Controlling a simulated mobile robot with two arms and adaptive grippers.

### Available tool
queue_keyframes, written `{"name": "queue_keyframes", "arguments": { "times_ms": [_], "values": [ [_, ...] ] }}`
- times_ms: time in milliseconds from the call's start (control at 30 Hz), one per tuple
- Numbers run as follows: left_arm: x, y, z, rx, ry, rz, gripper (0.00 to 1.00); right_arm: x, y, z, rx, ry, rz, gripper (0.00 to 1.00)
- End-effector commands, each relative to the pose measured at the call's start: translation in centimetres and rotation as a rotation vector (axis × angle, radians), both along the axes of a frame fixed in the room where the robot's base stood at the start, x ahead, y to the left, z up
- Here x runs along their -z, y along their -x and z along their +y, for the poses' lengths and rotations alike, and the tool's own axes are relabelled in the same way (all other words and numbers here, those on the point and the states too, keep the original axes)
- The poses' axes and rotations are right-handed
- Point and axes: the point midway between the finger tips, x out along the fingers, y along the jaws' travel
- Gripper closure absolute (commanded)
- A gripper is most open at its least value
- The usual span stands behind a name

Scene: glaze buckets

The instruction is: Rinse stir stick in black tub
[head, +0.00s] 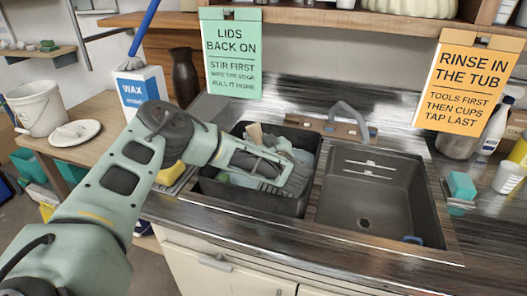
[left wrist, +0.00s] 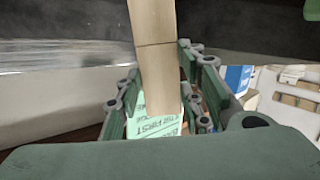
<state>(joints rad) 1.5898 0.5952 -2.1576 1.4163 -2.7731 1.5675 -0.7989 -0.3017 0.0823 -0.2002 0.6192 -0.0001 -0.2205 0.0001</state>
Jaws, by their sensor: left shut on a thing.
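My left gripper (head: 291,176) reaches in from the left over the black tub (head: 207,187) at the sink. The tub holds what looks like water and grey-green items, partly hidden by my arm. In the left wrist view, the flat, pale wooden stir stick (left wrist: 154,62) runs between the two green fingers of the same gripper (left wrist: 160,98), which is shut on it. In the head view the gripper covers most of the stick, and I cannot tell how deep its end sits in the tub. My right gripper is not in view.
An orange rinse sign (head: 468,80) and a green lids sign (head: 231,52) hang above. A teal sponge (head: 461,185) and white cup (head: 508,177) stand right. A wax box (head: 142,88) stands left.

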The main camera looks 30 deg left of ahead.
Motion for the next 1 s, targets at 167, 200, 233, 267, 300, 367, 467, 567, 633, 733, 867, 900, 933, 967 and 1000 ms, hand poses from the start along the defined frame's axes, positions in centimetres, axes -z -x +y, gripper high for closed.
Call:
{"name": "queue_keyframes", "arguments": {
  "times_ms": [167,200,233,267,300,367,467,567,633,733,867,900,933,967,1000],
  "values": [
    [-1.4,0.0,0.2,0.000,0.000,-0.005,1.00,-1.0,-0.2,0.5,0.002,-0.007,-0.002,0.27],
    [-1.9,0.0,0.3,0.000,0.000,-0.005,1.00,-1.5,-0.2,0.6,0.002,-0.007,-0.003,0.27],
    [-2.2,0.0,0.3,0.000,0.000,-0.005,1.00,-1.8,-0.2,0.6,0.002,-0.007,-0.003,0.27],
    [-2.5,0.1,0.4,0.000,0.000,-0.005,1.00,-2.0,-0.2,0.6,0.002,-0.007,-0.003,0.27],
    [-2.9,0.1,0.4,-0.001,0.001,-0.006,1.00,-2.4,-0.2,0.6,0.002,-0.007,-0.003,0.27],
    [-3.5,0.2,0.5,-0.001,0.001,-0.006,1.00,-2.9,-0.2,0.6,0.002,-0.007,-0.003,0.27],
    [-4.5,0.3,0.7,-0.001,0.000,-0.006,1.00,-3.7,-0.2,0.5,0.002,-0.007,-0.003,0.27],
    [-5.5,0.4,0.9,-0.002,0.000,-0.007,1.00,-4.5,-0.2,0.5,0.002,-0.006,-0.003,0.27],
    [-6.2,0.5,1.0,-0.002,0.000,-0.007,1.00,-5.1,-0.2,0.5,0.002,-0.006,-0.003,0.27],
    [-7.2,0.6,1.2,-0.001,-0.001,-0.007,1.00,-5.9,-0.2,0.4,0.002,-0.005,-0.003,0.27],
    [-8.4,0.7,1.4,-0.001,-0.001,-0.007,1.00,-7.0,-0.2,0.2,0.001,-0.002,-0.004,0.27],
    [-8.8,0.8,1.5,-0.002,-0.001,-0.007,1.00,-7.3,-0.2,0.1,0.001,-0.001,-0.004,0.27],
    [-9.1,0.8,1.5,-0.002,-0.001,-0.007,1.00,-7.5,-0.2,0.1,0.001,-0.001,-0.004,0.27],
    [-9.4,0.8,1.6,-0.002,-0.001,-0.007,1.00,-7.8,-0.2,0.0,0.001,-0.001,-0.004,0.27],
    [-9.8,0.9,1.7,-0.002,-0.001,-0.007,1.00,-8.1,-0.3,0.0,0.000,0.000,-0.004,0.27]
  ]
}}
